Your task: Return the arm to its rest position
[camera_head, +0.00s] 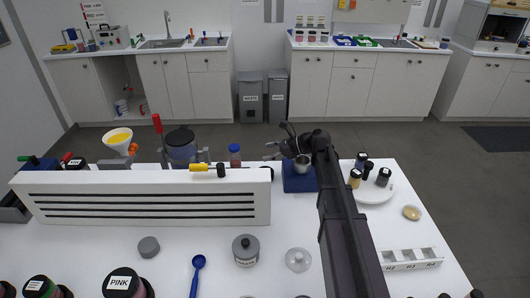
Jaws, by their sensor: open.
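My arm reaches from the bottom right up across the white table (215,275). My gripper (279,146) is at its far end, open, with its fingers toward the left and nothing visible between them. It is above or just beside a blue block (299,184) with a small metal cup (302,166) at its top. I cannot tell whether the gripper touches the cup. My arm hides part of the table to the right of the block.
A long white slotted panel (150,209) stands on the left. A white plate (373,194) with several small jars is right of my arm, near a labelled white rack (410,258). A grey jar (246,250), glass lid (298,260) and blue spoon (198,268) lie in front.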

